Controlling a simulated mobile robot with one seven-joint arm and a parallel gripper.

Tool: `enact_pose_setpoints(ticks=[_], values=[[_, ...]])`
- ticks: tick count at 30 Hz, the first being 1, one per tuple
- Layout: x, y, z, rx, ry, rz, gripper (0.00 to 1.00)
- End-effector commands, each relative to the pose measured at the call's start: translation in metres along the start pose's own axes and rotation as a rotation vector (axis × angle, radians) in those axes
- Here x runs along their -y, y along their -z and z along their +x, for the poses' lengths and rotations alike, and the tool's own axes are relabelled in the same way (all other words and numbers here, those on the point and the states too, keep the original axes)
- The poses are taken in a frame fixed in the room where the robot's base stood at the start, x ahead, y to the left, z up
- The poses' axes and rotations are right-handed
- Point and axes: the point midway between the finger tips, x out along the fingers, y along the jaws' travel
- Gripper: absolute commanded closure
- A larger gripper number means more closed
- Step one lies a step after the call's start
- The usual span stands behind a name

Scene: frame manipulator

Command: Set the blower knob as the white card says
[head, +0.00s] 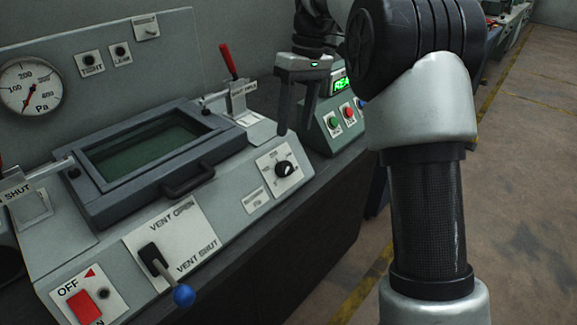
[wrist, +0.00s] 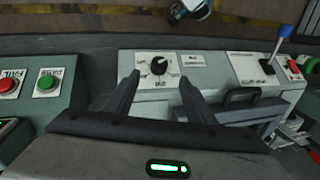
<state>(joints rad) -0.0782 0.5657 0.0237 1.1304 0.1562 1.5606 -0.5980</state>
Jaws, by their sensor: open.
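The blower knob is probably the black rotary knob (head: 285,169) on a white dial plate (head: 266,163), on the sloped grey panel right of the window. It also shows in the wrist view (wrist: 158,67), between and beyond my fingertips. Its dial markings are too small to read, so I cannot tell its setting. A small whitish card (head: 255,200) with tiny print lies beside the plate; it also shows in the wrist view (wrist: 193,59). I cannot read it. My gripper (head: 293,132) is open and empty, its fingers pointing down above the knob, apart from it.
A black handle (head: 188,180) of the window frame sticks up left of the knob. A vent lever with a blue ball (head: 183,296) and a red switch (head: 83,306) are nearer. A box with green (head: 333,123) and red buttons stands right. A red-handled clamp (head: 228,60) rises behind.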

Motion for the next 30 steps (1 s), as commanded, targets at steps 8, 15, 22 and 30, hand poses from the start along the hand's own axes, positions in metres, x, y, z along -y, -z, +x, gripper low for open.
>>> enact_pose_setpoints(ticks=[8,15,22,30], values=[[0.0,-0.001,0.065,0.001,0.001,0.0,0.5],[0.0,0.0,0.102,0.0,0.0,0.001,0.5],[0.0,0.0,0.114,-0.001,-0.001,0.001,0.5],[0.0,0.0,0.114,-0.001,-0.001,0.001,0.55]])
